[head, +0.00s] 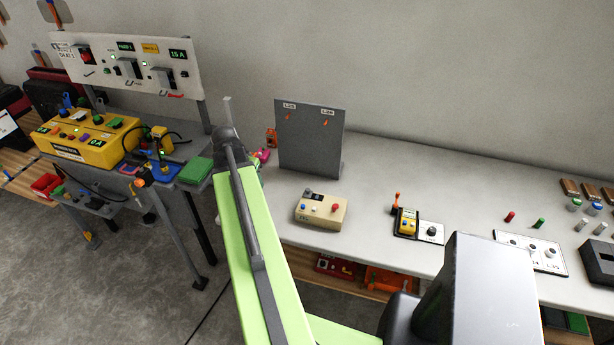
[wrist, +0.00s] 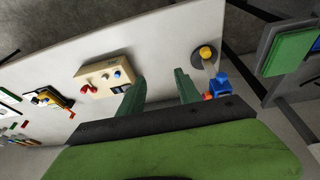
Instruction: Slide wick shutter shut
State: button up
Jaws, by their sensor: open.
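No part is clearly marked as the wick shutter, so I cannot tell which it is. In the wrist view, my gripper (wrist: 158,90) is open and empty, its two green fingers apart over the pale worktop. Just beyond the right finger is a small device with a yellow round cap (wrist: 205,53), a grey strip and a blue block (wrist: 219,84). A red piece sits beside it, close to that fingertip. In the head view my arm covers this area; a pink-red part (head: 262,155) shows past the arm's edge. My fingers are not clearly visible there.
A beige button box (head: 321,209) stands on the worktop (head: 380,180), left of the fingers in the wrist view (wrist: 105,77). A grey upright panel (head: 309,138) stands behind it. A yellow-black device (head: 406,222) sits to the right. A cluttered grey bench with a yellow case (head: 85,140) is left.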

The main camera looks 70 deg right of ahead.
jog(key=s+d+r+m+p, duration=0.1)
jog(key=s+d+r+m, duration=0.25)
jog(key=s+d, duration=0.7)
jog(key=b, duration=1.6)
send_near(308, 189)
jog(key=shift+m+g+h, duration=0.3)
jog(key=shift+m+g, duration=0.05)
jog(key=shift+g, duration=0.05)
jog(key=x, duration=0.5)
jog(key=w+x, duration=0.1)
jog(key=x, duration=0.2)
jog(key=shift+s+a+f, duration=0.1)
jog(key=shift+a+f, duration=0.1)
jog(key=shift+a, duration=0.25)
jog(key=shift+s+d+f, duration=0.1)
jog(key=shift+d+f, duration=0.1)
jog(key=shift+f, duration=0.05)
jog(key=shift+r, duration=0.1)
grip_shut()
